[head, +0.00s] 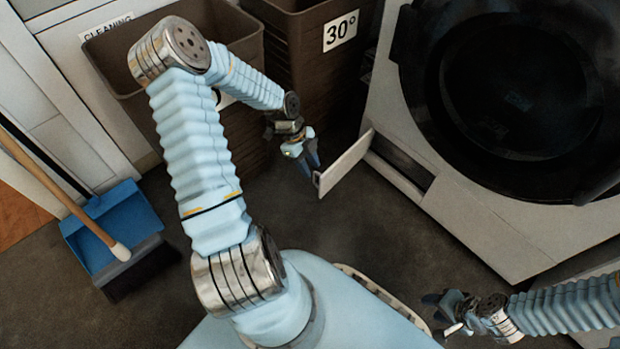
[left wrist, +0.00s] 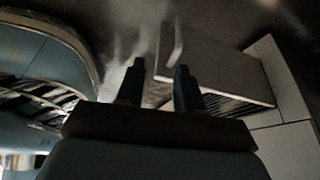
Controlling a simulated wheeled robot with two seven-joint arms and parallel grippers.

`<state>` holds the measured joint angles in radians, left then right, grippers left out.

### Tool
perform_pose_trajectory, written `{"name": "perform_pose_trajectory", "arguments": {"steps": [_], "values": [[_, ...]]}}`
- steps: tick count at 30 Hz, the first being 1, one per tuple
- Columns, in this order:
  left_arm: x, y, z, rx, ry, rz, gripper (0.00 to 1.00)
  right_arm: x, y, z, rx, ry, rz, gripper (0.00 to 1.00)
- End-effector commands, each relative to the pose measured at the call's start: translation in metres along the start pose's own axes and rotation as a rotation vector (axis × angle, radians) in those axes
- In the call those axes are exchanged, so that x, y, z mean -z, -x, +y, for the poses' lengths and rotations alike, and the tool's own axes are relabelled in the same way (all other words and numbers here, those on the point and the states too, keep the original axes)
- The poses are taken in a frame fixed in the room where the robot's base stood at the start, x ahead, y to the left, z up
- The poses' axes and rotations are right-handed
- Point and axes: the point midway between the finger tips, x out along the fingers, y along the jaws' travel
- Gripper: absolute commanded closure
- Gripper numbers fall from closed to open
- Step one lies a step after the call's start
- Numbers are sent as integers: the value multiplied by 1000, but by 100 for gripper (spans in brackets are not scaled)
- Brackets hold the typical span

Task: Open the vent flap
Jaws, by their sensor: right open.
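The vent flap (head: 345,165) is a pale flat panel low on the white washing machine's front. It stands swung outward, with a dark slot (head: 400,165) uncovered beside it. My left gripper (head: 312,172) is at the flap's free end; whether it touches cannot be told. In the left wrist view, its two dark fingers (left wrist: 158,82) are apart with nothing seen gripped between them. The flap (left wrist: 215,65) shows just beyond the right finger there. My right gripper (head: 440,312) is open and empty at the lower right, away from the flap.
The machine's large dark round door (head: 510,90) stands above the slot. Brown bins (head: 315,70) stand behind my left arm. A blue dustpan (head: 115,225) and a broom are at the left. The dark floor in front of the flap is clear.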

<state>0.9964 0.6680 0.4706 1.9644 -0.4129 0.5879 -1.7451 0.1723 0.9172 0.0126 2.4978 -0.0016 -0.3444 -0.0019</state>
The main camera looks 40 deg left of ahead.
Motion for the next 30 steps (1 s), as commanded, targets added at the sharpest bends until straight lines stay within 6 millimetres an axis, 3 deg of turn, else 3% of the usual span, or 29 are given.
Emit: {"name": "perform_pose_trajectory", "arguments": {"steps": [1,6,12,24,28,30], "values": [[10,11,9,-2,-1,-2,63,0,6,-2,0,0,-1,57],[39,16,44,-3,-1,-1,63,0,13,-5,0,1,-3,57],[61,21,69,-2,0,0,63,0,18,-6,-2,0,0,57],[68,22,78,-1,1,0,63,0,18,-6,-2,0,1,57],[69,19,79,-10,47,14,80,0,18,-6,-2,0,0,57],[72,11,82,-37,183,53,91,0,17,-5,-2,0,0,57]]}}
